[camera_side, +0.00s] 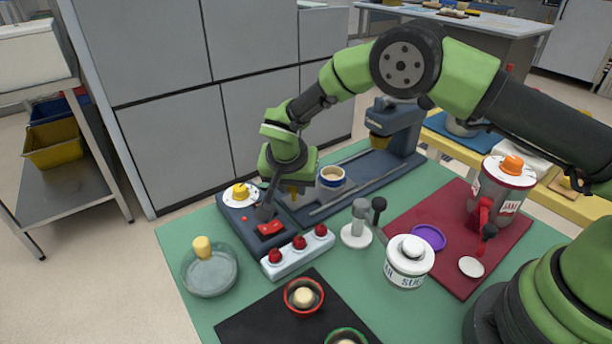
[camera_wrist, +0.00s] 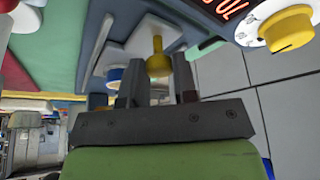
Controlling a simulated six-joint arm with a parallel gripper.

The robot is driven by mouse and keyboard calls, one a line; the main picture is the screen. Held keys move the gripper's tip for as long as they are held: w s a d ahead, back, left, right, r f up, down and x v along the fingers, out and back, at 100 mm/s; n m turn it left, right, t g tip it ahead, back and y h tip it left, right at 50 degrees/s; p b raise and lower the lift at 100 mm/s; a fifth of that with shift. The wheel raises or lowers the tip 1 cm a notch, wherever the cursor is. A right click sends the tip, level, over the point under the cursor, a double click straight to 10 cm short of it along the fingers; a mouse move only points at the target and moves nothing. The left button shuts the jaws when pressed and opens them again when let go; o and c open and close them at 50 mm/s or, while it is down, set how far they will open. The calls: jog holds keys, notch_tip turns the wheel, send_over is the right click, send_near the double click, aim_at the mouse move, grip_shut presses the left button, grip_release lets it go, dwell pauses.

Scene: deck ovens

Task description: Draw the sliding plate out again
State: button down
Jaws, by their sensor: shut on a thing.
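My gripper (camera_side: 283,190) is low over the left end of a dark blue railed base (camera_side: 378,178). In the wrist view its two dark fingers (camera_wrist: 158,88) are shut on a yellow knob (camera_wrist: 158,64), which has a thin yellow stem. The knob stands at a pale grey plate (camera_wrist: 128,42), which I take for the sliding plate. In the side view the plate is mostly hidden by my gripper.
A control box with a yellow dial (camera_side: 240,193) and red display (camera_side: 270,227) is close at left. In front are a white block with red buttons (camera_side: 298,250) and a grey lever stand (camera_side: 357,227). A blue-grey upright (camera_side: 398,120) rises at the far rail end.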

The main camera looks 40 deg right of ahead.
jog(key=shift+a, duration=0.3)
jog(key=c, duration=0.9)
grip_release()
jog(key=shift+d, duration=0.1)
jog(key=v, duration=1)
